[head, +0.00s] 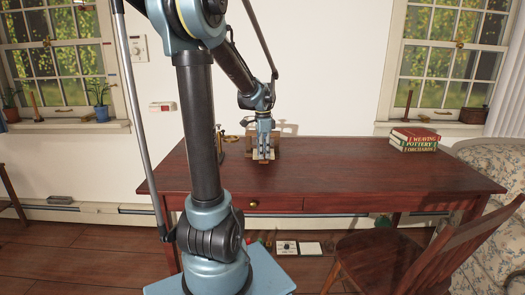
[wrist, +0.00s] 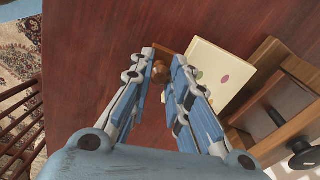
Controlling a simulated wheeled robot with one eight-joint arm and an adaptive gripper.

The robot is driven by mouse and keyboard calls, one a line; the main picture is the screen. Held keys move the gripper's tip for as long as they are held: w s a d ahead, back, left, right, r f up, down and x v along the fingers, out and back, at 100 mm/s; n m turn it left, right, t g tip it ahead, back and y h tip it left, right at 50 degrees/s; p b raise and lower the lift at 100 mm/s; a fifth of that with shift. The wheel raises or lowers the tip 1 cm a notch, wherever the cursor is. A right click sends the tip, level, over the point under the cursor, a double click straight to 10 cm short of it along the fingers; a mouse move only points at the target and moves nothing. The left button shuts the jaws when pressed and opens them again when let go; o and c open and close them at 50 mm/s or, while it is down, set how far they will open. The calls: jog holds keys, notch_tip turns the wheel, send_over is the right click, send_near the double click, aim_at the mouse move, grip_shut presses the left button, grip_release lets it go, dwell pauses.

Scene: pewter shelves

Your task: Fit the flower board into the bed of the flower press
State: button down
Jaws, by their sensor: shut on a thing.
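My gripper (wrist: 162,68) is shut on a small brown wooden knob-like grip (wrist: 160,72), which seems to belong to the flower board. The cream flower board (wrist: 222,77), with a few coloured spots, shows beside the right finger, which hides part of it. The wooden flower press (wrist: 290,112), with a dark round knob, stands just right of the board in the wrist view. In the head view my gripper (head: 264,151) points down over the table, in front of the press (head: 289,138). I cannot tell whether the board touches the press or the table.
The red-brown table (head: 350,170) is mostly clear. A brass object (head: 220,140) stands left of the gripper. Several books (head: 414,140) are stacked at the right end. A wooden chair (head: 400,240) stands at the front right.

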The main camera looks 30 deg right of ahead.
jog(key=shift+w+d+f, duration=0.15)
jog(key=shift+w+f, duration=0.1)
jog(key=shift+f, duration=0.25)
jog(key=shift+w+d+f, duration=0.15)
jog(key=shift+w+f, duration=0.05)
jog(key=shift+f, duration=0.3)
jog(key=shift+w+d, duration=0.2)
jog(key=shift+w, duration=0.1)
jog(key=shift+w+d+r, duration=0.1)
jog(key=shift+w+d, duration=0.9)
jog(key=shift+w, duration=0.6)
jog(key=shift+w+d+f, duration=0.1)
jog(key=shift+w+d, duration=0.85)
jog(key=shift+w, duration=0.7)
jog(key=shift+w+d+r, duration=0.1)
jog(key=shift+w+d, duration=0.9)
jog(key=shift+w, duration=0.6)
dwell(0.5)
dwell(0.6)
jog(key=c, duration=1.4)
grip_release()
jog(key=shift+c, duration=0.2)
